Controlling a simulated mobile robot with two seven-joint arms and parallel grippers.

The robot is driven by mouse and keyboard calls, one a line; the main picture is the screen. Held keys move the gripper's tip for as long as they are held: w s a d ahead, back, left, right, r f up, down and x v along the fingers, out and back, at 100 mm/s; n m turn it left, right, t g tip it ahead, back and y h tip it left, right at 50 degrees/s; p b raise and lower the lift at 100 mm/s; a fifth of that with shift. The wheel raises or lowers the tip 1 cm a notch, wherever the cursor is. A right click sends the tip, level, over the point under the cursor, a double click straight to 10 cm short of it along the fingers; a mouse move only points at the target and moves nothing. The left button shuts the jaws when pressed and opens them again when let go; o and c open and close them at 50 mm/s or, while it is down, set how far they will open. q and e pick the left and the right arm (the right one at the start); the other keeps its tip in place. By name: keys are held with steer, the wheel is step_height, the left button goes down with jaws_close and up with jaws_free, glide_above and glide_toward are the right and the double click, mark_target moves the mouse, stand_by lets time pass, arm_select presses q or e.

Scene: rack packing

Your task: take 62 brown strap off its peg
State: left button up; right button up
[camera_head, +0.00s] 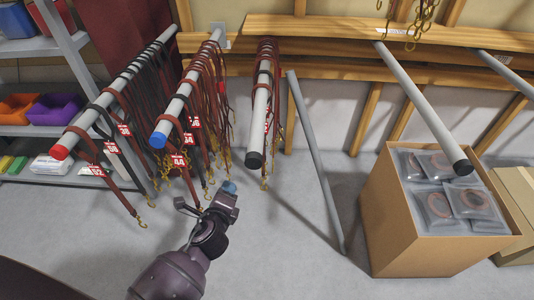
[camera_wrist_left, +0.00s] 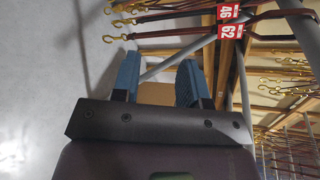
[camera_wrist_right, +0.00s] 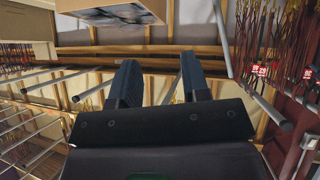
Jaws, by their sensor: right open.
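In the left wrist view a brown strap (camera_wrist_left: 180,34) runs across the top, with a red tag (camera_wrist_left: 230,31) reading 62 and a brass hook at its left end. Another strap, tagged 46, lies just above it. My left gripper (camera_wrist_left: 158,75) is open and empty, its blue fingers apart from the straps. In the head view my left gripper (camera_head: 229,187) is low, left of and below the black-capped peg (camera_head: 258,125), which carries brown straps; tag numbers there are too small to read surely. My right gripper (camera_wrist_right: 160,78) is open and empty in the right wrist view and outside the head view.
A red-capped peg (camera_head: 90,122) and a blue-capped peg (camera_head: 177,110) hold more tagged straps at left. A bare grey pole (camera_head: 317,165) leans right of the black-capped peg. A cardboard box (camera_head: 405,225) of packaged items stands at right under a bare peg (camera_head: 425,110).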

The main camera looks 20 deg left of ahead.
arm_select(q)
steer(key=w+d+f+m+t+y+b, duration=0.1)
steer(key=w+d+m+t+b, duration=0.15)
steer(key=w+m, duration=0.4)
steer(key=w+d+f+m+t+y+b, duration=0.1)
steer(key=w+d+m+b, duration=0.25)
steer(key=w+m, duration=0.35)
steer(key=w+a+n+b, duration=0.1)
steer(key=w+a+b, duration=0.1)
steer(key=w, duration=0.8)
steer(key=shift+w+a, duration=0.3)
steer(key=shift+a, duration=0.5)
arm_select(e)
steer(key=shift+n+y, duration=0.3)
steer(key=shift+n, duration=0.2)
steer(key=f, duration=0.3)
steer(key=a+f, duration=0.1)
steer(key=shift+w+a+f, duration=0.1)
steer(key=shift+w+f, duration=0.25)
steer(key=shift+w, duration=0.05)
arm_select(q)
jaws_close()
